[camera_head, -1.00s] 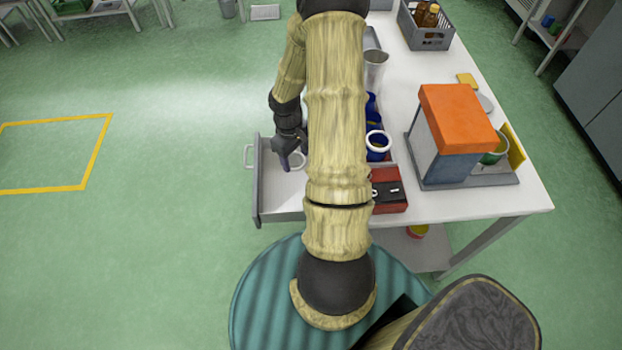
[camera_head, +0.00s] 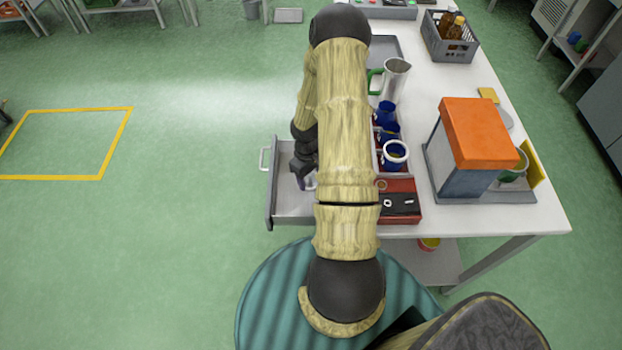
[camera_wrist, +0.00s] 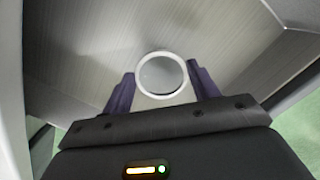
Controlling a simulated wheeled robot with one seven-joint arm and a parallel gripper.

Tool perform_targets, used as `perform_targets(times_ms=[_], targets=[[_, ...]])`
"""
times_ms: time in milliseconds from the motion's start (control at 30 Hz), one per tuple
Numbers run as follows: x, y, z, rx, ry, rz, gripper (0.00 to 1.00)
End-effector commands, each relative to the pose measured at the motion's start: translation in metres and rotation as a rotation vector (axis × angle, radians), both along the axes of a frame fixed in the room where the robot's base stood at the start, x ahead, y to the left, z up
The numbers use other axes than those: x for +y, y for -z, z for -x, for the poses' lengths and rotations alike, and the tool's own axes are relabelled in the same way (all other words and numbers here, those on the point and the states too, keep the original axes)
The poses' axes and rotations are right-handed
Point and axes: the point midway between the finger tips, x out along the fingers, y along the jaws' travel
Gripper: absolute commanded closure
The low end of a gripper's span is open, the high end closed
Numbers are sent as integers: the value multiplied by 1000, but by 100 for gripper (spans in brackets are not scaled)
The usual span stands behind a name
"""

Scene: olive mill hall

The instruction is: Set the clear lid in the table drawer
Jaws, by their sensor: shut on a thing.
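The clear lid (camera_wrist: 162,75) shows in the wrist view as a round disc with a pale rim, between the purple fingers of my gripper (camera_wrist: 163,88). My gripper is shut on it. In the head view my gripper (camera_head: 300,183) is over the open table drawer (camera_head: 290,209), and my arm hides most of the lid there. The drawer is grey, pulled out to the left of the table. Its bare metal floor and walls (camera_wrist: 85,50) lie beyond the lid in the wrist view. I cannot tell whether the lid touches the floor.
On the white table (camera_head: 425,85) stand blue containers (camera_head: 389,133), a metal jug (camera_head: 395,78), a red tray (camera_head: 398,213) with dark pieces, an orange-topped machine (camera_head: 480,132) and a grey crate (camera_head: 449,45) with bottles. The green floor left of the drawer is clear.

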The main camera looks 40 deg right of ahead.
Motion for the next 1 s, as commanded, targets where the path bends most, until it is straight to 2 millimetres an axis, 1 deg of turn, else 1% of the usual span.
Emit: perform_targets(times_ms=[33, 133, 400, 533, 567, 633, 667, 1000], targets=[[1, 8, 0, 1, -4, -1, 66], [-1, 18, 1, 1, 0, 0, 66], [-2, 19, 1, -1, 5, 0, 66], [-2, 23, 1, -1, 5, 0, 66], [-2, 22, 1, -1, 5, -1, 34], [-2, 22, 1, -1, 5, -1, 21], [-2, 22, 1, -1, 5, -1, 19], [0, 19, 0, -1, 0, 0, 19]])
